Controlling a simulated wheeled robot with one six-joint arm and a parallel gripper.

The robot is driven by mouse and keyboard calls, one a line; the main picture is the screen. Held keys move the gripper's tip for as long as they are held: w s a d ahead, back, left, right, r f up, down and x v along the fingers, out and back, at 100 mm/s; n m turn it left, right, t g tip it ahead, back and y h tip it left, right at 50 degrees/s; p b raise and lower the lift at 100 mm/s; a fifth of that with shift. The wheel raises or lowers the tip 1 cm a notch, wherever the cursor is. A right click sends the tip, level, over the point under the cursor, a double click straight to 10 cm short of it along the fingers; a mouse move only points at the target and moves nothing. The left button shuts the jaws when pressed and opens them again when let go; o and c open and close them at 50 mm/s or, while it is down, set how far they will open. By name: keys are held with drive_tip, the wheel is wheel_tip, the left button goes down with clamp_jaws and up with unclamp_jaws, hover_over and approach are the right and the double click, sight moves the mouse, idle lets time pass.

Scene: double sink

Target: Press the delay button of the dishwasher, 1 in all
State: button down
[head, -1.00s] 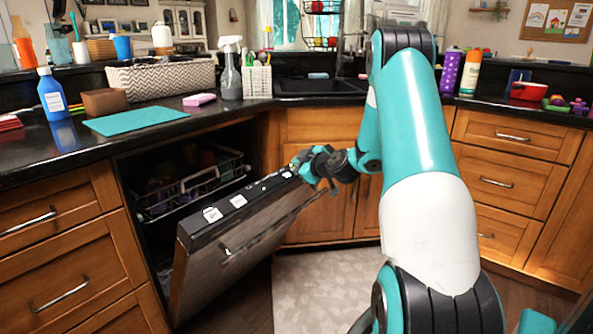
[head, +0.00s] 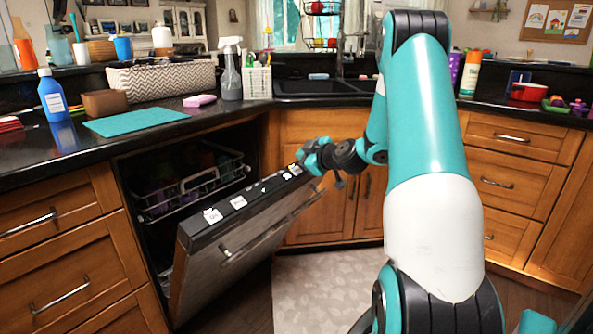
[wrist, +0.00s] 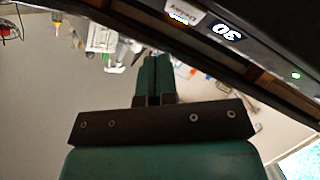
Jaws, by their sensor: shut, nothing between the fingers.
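The dishwasher door (head: 240,245) is tilted partly open, with a dark control strip (head: 225,221) along its top edge carrying several white labels. My gripper (head: 301,160) is at the strip's far right end, close to the last labels. In the wrist view the strip crosses the upper right, with a label that appears to read Delay (wrist: 184,12), upside down, beside a lit "30" display (wrist: 225,31). My gripper's fingers (wrist: 154,64) are shut and empty, below and left of that label. I cannot tell whether they touch the strip.
A dish rack (head: 190,190) shows inside the dishwasher behind the door. The counter (head: 150,135) above holds a teal mat (head: 135,120), a spray bottle (head: 230,72) and a patterned basket (head: 160,77). Wooden cabinets (head: 300,215) stand behind my gripper. The rug (head: 325,290) is clear.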

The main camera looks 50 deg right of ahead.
drive_tip(key=shift+s+r, duration=0.35)
drive_tip(key=shift+r, duration=0.3)
drive_tip(key=shift+s+r, duration=0.35)
drive_tip(key=shift+r, duration=0.25)
